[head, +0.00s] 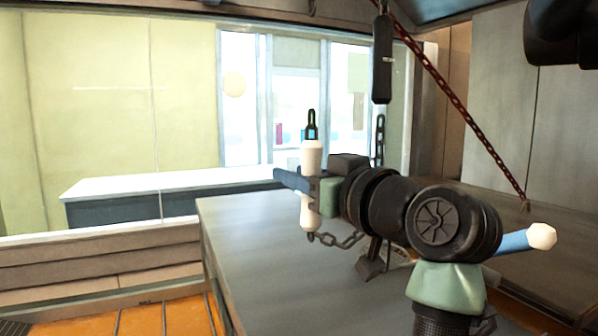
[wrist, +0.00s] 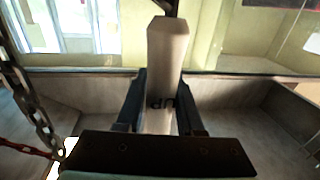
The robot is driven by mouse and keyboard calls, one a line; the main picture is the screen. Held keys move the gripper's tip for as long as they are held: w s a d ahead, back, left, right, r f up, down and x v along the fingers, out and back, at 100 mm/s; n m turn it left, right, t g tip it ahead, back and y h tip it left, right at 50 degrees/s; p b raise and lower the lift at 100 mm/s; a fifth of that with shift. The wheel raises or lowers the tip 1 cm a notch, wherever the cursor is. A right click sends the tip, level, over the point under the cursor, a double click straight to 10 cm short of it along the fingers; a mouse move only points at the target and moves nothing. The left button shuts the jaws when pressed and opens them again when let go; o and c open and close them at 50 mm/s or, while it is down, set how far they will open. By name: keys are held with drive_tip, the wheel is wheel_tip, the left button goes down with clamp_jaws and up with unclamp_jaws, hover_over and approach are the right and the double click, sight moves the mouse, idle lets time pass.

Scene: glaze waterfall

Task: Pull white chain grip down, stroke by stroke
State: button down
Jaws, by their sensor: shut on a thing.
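The white chain grip (head: 311,158) is an upright white cylinder with a black fitting at its top. A dark chain (head: 340,240) runs off to the right from its lower end. My gripper (head: 306,186) is shut around the middle of the grip, above the grey worktop. The fingers hide part of the grip in the head view.
A red chain (head: 460,102) slants down across the right side. A black hanging block (head: 382,60) and a dark chain (head: 380,135) hang behind my arm. The grey worktop (head: 250,235) is bare at its left. A white counter (head: 150,182) stands beyond.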

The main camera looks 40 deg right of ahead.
drive_tip(key=shift+f, duration=0.45)
drive_tip(key=c, duration=0.5)
unclamp_jaws()
drive_tip(key=shift+w+r, duration=0.1)
drive_tip(key=shift+r, duration=0.15)
drive_tip(key=s+b, duration=0.1)
drive_tip(key=s, duration=0.3)
drive_tip(key=s+b, duration=0.1)
drive_tip(key=s, duration=0.3)
drive_tip(key=s+a+b, duration=0.1)
drive_tip(key=s+b, duration=0.1)
drive_tip(key=s, duration=0.3)
